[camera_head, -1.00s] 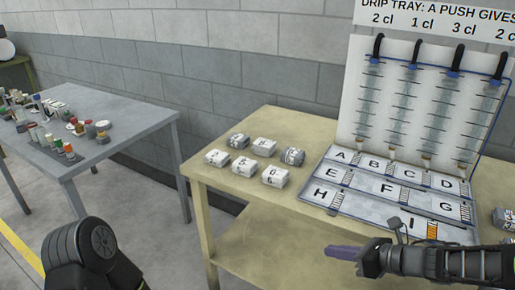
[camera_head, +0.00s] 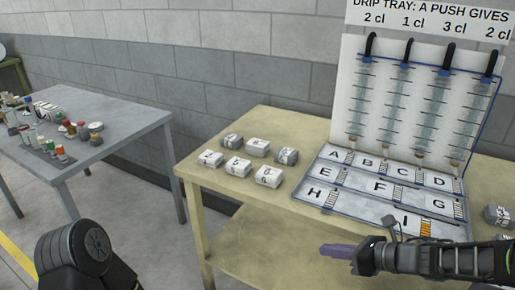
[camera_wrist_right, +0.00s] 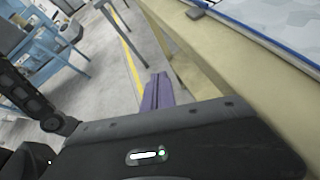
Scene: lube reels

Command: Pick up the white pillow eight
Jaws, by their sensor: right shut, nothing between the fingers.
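Several small white pillow-shaped packs with dark numbers stand in two rows on the left part of the yellowish table. The back row has packs (camera_head: 233,141), (camera_head: 258,147) and (camera_head: 287,156); the front row has packs (camera_head: 210,158), (camera_head: 237,167) and (camera_head: 268,176). The numbers are too small to tell surely which is eight. My right gripper (camera_head: 337,250) is shut and empty, with purple fingers pointing left, in front of the table and right of the packs. Its fingers also show in the wrist view (camera_wrist_right: 157,92). My left gripper is out of view.
A lettered drip tray (camera_head: 330,205) with a white dispenser board (camera_head: 343,105) fills the table's middle. More packs (camera_head: 498,217) sit at the right edge. A grey table (camera_head: 120,140) with bottles stands left. A floor gap separates the tables.

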